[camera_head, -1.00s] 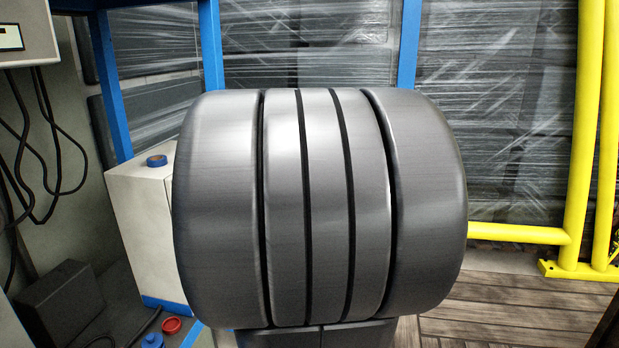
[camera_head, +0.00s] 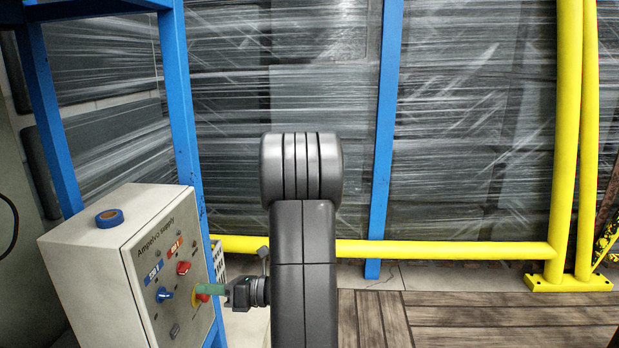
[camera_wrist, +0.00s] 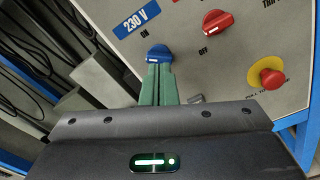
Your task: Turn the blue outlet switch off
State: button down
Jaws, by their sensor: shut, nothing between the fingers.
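The blue outlet switch (camera_head: 164,295) is a rotary knob on the front panel of a pale control box (camera_head: 85,270). In the wrist view the blue switch (camera_wrist: 160,53) sits under a blue "230 V" label, with "ON" printed just above it. It carries a white mark on its lower edge; its exact setting is hard to read. My gripper (camera_head: 199,289) has green fingers, shut and empty, pointing at the panel. In the wrist view my gripper (camera_wrist: 158,72) has its fingertips right below the blue switch, overlapping its lower edge. I cannot tell whether they touch it.
A red switch (camera_wrist: 206,23) sits right of the blue one, with "OFF" below it. A red emergency button on a yellow base (camera_wrist: 268,76) is further right. A blue tape roll (camera_head: 109,218) lies on the box. Yellow rails (camera_head: 562,130) and blue posts stand behind.

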aim_at(165, 295)
jog(key=shift+m, duration=0.4)
jog(key=a, duration=0.2)
jog(key=w+a, duration=0.1)
jog(key=a, duration=0.1)
jog(key=w+a, duration=0.1)
jog(key=a, duration=0.1)
jog(key=shift+r, duration=0.2)
jog(key=shift+a+f, duration=0.1)
jog(key=shift+a, duration=0.55)
jog(key=shift+s+f, duration=0.35)
jog(key=shift+s, duration=0.1)
jog(key=shift+s+r+p, duration=0.3)
jog(key=shift+r+p, duration=0.05)
jog(key=shift+p, duration=0.2)
dwell(0.6)
jog(key=shift+s+p, duration=0.45)
jog(key=shift+p, duration=0.1)
jog(key=shift+r, duration=0.15)
